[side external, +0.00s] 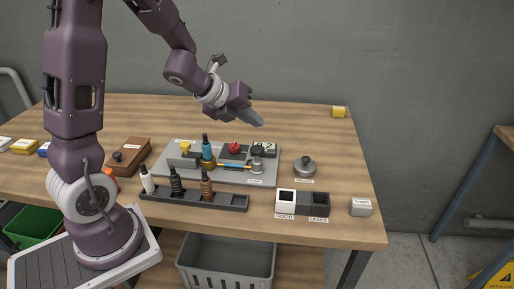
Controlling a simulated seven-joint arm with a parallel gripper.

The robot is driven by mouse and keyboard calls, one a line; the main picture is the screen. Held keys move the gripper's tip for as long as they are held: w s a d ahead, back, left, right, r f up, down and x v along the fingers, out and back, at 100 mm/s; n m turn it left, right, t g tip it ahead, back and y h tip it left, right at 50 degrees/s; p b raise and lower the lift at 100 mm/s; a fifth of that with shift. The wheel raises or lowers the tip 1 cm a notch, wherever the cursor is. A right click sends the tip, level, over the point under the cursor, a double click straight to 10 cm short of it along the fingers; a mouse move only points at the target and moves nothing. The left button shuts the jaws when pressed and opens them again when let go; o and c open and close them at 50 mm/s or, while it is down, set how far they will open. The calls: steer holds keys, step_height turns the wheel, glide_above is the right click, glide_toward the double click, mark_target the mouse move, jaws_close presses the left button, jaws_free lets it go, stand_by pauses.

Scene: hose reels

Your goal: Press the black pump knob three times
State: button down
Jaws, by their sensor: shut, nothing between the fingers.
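A grey fixture board (170,174) lies on the wooden table. Near its right end stands a small metal pump with a dark round knob (257,151) on top. The label in front of it is too small to read surely. My gripper (259,122) is shut and empty. It hangs in the air above the back right part of the board, higher in the picture than the knob and apart from it. The gap in depth is hard to judge from this one view.
On the board stand a blue bottle (207,152), a red knob (234,147) and a yellow-topped part (186,147). A dark rack (230,206) with bottles lies in front. A round lidded metal pot (304,167) and two small bins (317,201) stand right. The back right is mostly clear.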

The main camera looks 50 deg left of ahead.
mark_target(257, 148)
stand_by(0.9)
step_height(257, 148, up, 4)
steer(key=n+h, duration=0.1)
steer(key=n, duration=1.5)
steer(key=shift+a+n, duration=0.1)
steer(key=shift+n, duration=0.3)
steer(key=shift+f, duration=0.1)
steer(key=shift+f, duration=4.4)
steer(key=shift+f, duration=0.15)
steer(key=shift+f, duration=0.25)
steer(key=shift+f, duration=1.3)
